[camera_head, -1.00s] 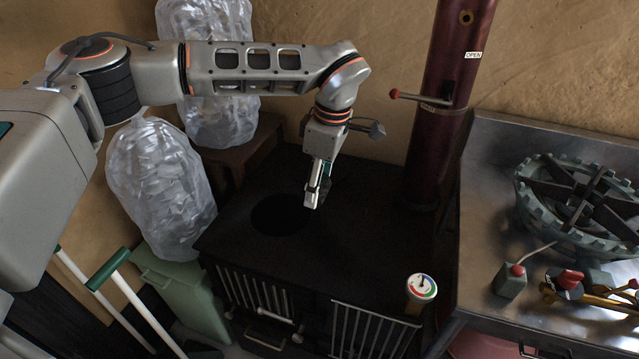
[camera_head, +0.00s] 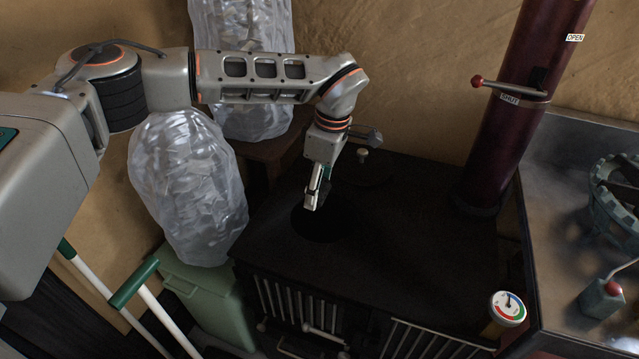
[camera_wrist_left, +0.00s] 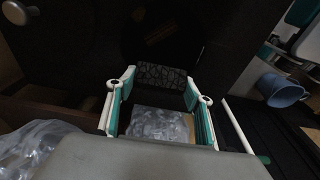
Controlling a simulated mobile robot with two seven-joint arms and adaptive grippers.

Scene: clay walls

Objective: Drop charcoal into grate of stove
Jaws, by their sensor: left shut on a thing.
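The black stove (camera_head: 430,235) has a dark round opening (camera_head: 322,226) in its top, at the middle of the head view. My left gripper (camera_head: 314,202) points down at the back left part of this opening, and its height above it is hard to judge. In the left wrist view the left gripper (camera_wrist_left: 160,78) is shut on a dark, cracked-looking lump of charcoal (camera_wrist_left: 161,74) between its fingertips. In the head view the charcoal is hard to make out against the black stove. The inside of the opening is too dark to see. My right gripper is not in view.
A red stovepipe (camera_head: 515,120) with a lever rises at the stove's back right. Clear bulging bags (camera_head: 188,185) and a green bin (camera_head: 212,305) stand left. A metal counter (camera_head: 570,180) is right.

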